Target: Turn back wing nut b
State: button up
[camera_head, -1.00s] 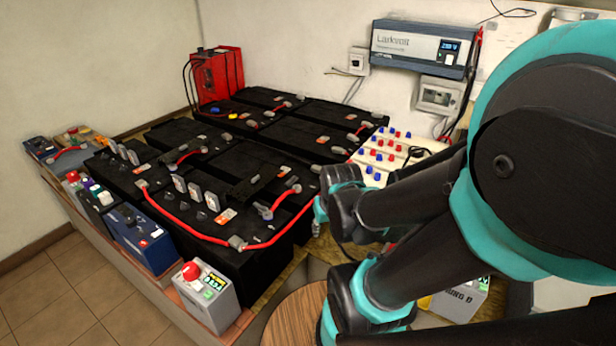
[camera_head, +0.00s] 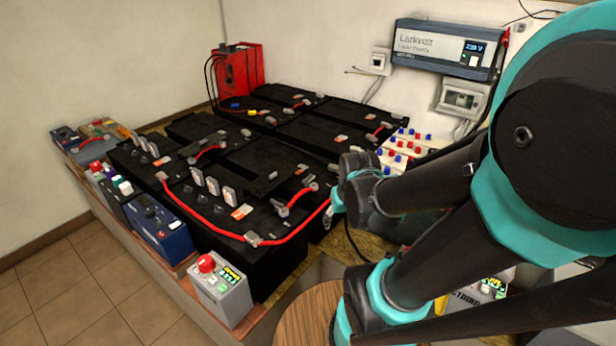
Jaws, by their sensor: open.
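Black battery blocks (camera_head: 262,160) stand together on a low bench, with small metal terminal fittings and orange-white labels on top. A red cable (camera_head: 210,226) runs along the near block's front edge and up to the right, to my arm's wrist. Several upright grey tabs (camera_head: 212,186) stand in a row on the near block. A small terminal fitting (camera_head: 281,208) sits near a short red jumper. The fittings are too small to tell which is wing nut b. My wrist is over the block's right end; my gripper's fingers cannot be made out and seem hidden behind it.
A grey box with a red knob (camera_head: 220,288) and a blue battery (camera_head: 158,228) line the front ledge. A red unit (camera_head: 238,72) stands at the back. A round wooden top (camera_head: 305,315) is below my arm.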

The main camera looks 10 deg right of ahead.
jog(key=shift+o, duration=1.3)
jog(key=w+a+r+n+g, duration=0.1)
jog(key=w+r+n, duration=0.1)
jog(key=w, duration=0.5)
jog(key=w+r+n, duration=0.1)
jog(key=w+r, duration=0.4)
jog(key=w, duration=0.3)
jog(key=shift+w+a+n+g, duration=0.15)
jog(key=shift+a+n+g, duration=0.2)
jog(key=shift+n+g, duration=0.05)
notch_tip(320, 180, up, 4)
jog(key=n+g, duration=0.2)
jog(key=n, duration=0.3)
send_over(309, 180)
jog(key=f, duration=1.1)
jog(key=a+f, duration=0.1)
jog(key=f, duration=0.5)
jog(key=shift+w+f, duration=0.1)
jog(key=shift+w, duration=0.25)
jog(key=c, duration=1.2)
jog(key=shift+o, duration=0.2)
